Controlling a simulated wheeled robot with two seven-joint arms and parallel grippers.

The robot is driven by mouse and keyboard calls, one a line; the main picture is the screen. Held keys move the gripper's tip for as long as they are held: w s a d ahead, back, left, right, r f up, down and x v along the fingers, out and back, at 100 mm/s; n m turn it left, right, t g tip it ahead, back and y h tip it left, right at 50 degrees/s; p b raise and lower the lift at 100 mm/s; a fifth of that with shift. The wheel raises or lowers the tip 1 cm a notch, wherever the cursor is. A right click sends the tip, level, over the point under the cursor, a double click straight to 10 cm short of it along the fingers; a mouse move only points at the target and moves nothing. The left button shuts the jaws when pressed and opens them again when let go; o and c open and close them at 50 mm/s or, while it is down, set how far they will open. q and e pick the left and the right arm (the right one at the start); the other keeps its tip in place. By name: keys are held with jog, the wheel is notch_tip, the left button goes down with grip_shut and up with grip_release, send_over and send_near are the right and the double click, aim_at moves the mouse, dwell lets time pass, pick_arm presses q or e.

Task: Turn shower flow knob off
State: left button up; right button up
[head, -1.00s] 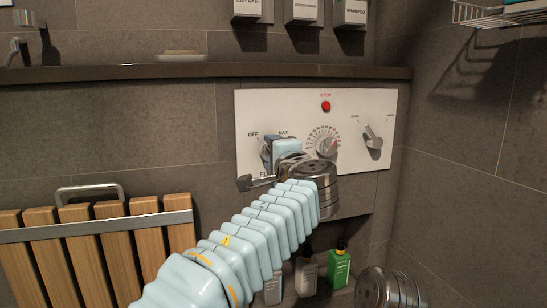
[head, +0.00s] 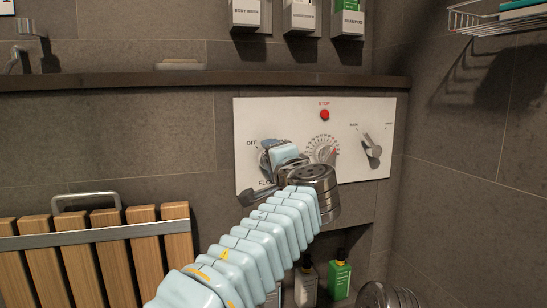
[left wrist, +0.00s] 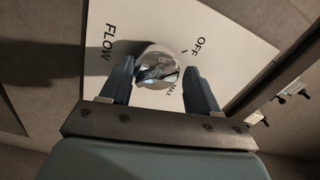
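The shower flow knob is a round chrome knob (left wrist: 158,68) on the white panel (left wrist: 225,45), between the FLOW, OFF and MAX labels in the left wrist view. My left gripper (left wrist: 160,66) is open, with one blue finger on each side of the knob. Narrow gaps seem to show between fingers and knob; contact is unclear. In the head view the left gripper (head: 283,155) covers most of the knob at the left of the white panel (head: 250,115). The knob's exact pointing direction is hard to tell. My right gripper is out of view.
A temperature dial (head: 325,150), a red STOP button (head: 324,114) and a lever knob (head: 372,146) share the panel. A dark ledge (head: 200,80) runs above. Bottles, including a green one (head: 340,278), stand below. A wooden slatted seat (head: 105,245) is at left.

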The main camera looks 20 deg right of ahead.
pick_arm(q)
jog(key=shift+o, duration=1.3)
jog(key=shift+s+r, duration=0.1)
jog(key=shift+r, duration=0.05)
jog(key=shift+o, duration=0.3)
jog(key=shift+f, duration=0.2)
jog(key=s+b, duration=0.2)
jog(key=s, duration=1.1)
jog(key=shift+s+d, duration=0.25)
jog(key=shift+s, duration=0.15)
jog(key=shift+r, duration=0.1)
